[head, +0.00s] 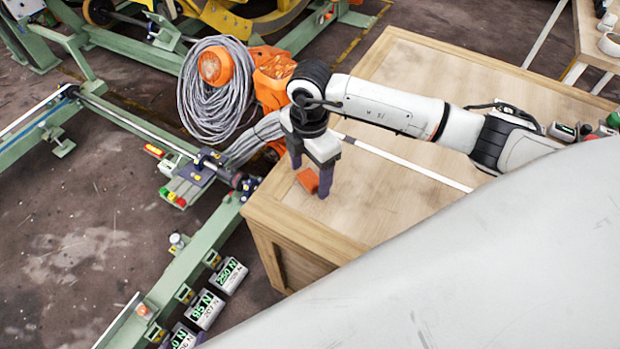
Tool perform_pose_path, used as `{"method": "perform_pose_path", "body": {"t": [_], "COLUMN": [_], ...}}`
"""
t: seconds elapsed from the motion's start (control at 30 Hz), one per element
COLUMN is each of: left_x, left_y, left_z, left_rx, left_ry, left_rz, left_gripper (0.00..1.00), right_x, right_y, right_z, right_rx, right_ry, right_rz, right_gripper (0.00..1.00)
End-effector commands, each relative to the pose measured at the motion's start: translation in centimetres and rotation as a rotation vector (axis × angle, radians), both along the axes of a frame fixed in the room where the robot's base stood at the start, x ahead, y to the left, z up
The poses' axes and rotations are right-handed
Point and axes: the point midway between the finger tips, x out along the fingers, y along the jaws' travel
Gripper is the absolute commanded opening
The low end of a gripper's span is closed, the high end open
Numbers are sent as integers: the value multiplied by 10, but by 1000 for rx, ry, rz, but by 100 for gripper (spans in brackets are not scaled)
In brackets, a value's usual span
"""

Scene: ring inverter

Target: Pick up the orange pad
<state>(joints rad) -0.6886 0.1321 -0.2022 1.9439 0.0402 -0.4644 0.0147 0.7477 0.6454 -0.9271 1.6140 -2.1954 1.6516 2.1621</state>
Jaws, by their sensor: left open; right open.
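The orange pad (307,181) is a small block near the left corner of the wooden table (420,75). My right gripper (311,176), on the white arm coming in from the right, points down over it. Its two dark purple fingers are apart, and the pad shows between their tips. I cannot tell whether either finger touches the pad. My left gripper is not in view.
A grey cable coil (215,90) on an orange machine stands behind the table's left corner. A green frame (190,262) with several number displays runs along the left. A white strip (405,163) crosses the tabletop, which is mostly clear.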

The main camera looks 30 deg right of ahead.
Motion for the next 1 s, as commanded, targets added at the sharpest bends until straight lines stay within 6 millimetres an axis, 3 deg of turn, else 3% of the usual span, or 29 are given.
{"method": "perform_pose_path", "body": {"t": [0.3,0.57,0.83,1.0], "left_x": [0,1,3,3], "left_y": [0,1,1,1], "left_z": [0,0,1,2], "left_rx": [0,0,1,2], "left_ry": [-1,-2,-4,-5], "left_rz": [0,1,1,2], "left_gripper": [49,49,49,49], "right_x": [0,0,0,1], "right_y": [0,0,0,0], "right_z": [-6,-6,-2,22], "right_rx": [0,0,0,1], "right_ry": [0,0,-1,-6], "right_rz": [0,0,0,-1], "right_gripper": [67,25,25,25]}}
